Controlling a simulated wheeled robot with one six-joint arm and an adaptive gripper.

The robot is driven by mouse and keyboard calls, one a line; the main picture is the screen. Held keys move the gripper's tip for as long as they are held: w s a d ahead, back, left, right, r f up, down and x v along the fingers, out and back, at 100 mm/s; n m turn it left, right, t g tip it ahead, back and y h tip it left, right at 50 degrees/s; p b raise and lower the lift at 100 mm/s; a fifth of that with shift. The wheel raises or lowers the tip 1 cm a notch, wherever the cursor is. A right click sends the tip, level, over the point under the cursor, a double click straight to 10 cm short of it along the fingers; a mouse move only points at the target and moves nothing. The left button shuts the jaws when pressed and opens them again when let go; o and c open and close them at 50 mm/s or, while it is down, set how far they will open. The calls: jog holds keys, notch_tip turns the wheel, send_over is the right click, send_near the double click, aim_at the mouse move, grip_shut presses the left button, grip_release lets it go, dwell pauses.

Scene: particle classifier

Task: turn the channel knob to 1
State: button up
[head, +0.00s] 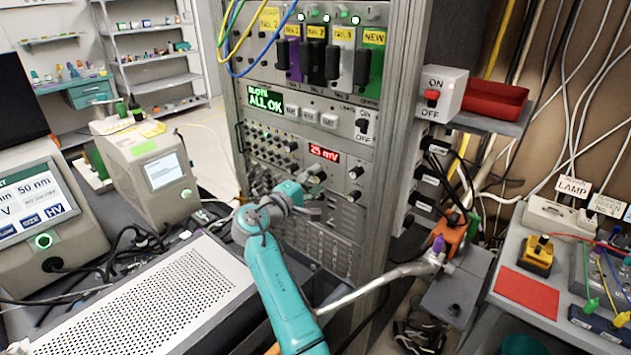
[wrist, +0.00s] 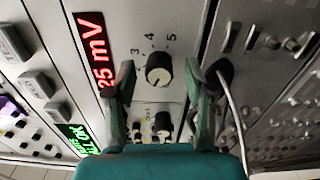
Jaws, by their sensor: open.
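A black knob with a pale face (wrist: 158,70) sits on the grey panel in the wrist view, with the numerals 3, 4 and 5 readable around it. I cannot tell which numeral it points at, and a 1 is not visible. In the head view my gripper (head: 318,194) is in front of the panel.
Another knob (wrist: 163,122) lies lower between my fingers. A black plug with a pale cable (wrist: 218,75) is close beside my right finger. The green ALL OK display (head: 265,101) is higher on the rack. A perforated box (head: 170,300) stands in front, left of my arm.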

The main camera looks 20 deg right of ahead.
jog(key=v, duration=1.1)
jog(key=shift+s+a, duration=0.25)
jog(key=shift+f, duration=0.1)
